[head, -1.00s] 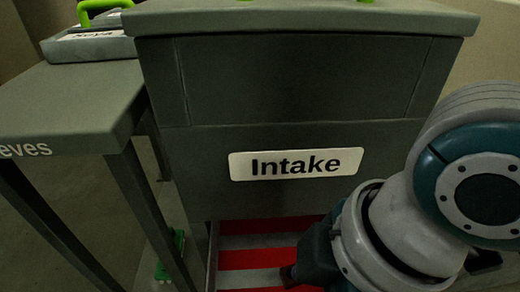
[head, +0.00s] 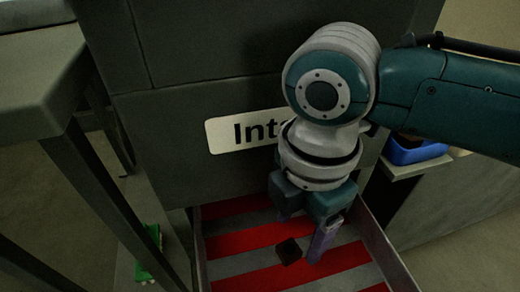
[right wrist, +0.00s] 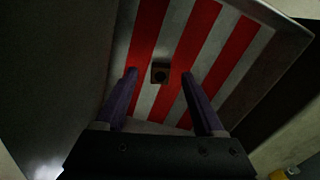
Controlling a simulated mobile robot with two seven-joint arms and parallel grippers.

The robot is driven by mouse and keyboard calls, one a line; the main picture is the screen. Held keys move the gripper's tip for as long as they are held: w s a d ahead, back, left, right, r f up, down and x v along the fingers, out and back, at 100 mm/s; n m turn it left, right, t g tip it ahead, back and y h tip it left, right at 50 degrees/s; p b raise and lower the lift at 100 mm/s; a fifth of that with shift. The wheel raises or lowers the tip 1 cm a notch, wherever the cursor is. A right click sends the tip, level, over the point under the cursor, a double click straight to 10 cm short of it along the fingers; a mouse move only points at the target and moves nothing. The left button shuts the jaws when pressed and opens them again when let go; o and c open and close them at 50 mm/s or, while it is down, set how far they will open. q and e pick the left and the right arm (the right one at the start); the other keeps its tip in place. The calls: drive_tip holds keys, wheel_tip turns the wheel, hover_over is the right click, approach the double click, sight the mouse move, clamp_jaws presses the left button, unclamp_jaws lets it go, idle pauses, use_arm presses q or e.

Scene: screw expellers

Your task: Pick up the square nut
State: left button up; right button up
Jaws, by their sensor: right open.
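The square nut (head: 288,251) is a small dark block lying on the red-and-grey striped floor of the tray (head: 228,206) below the Intake panel. My right gripper (head: 303,232) points down over the tray with its purple fingers apart and nothing between them. In the head view the nut is just in front of the fingers. In the right wrist view the nut (right wrist: 159,73) shows between the fingertips of the open gripper (right wrist: 160,75), with its dark hole visible. It appears to lie beyond the tips, untouched. My left gripper is out of view.
The grey Intake cabinet (head: 190,60) stands right behind the tray. The tray has side walls, such as the right one (head: 385,245). A grey table (head: 45,85) is at the left, and a blue bin (head: 410,152) stands at the right. The rest of the tray floor looks clear.

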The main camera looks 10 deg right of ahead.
sight(296, 246)
wheel_tip(296, 246, down, 3)
drive_tip(key=shift+s+f+b, duration=0.15)
drive_tip(key=shift+f+b, duration=0.05)
drive_tip(key=shift+b, duration=0.5)
drive_tip(key=shift+r, duration=0.1)
clamp_jaws()
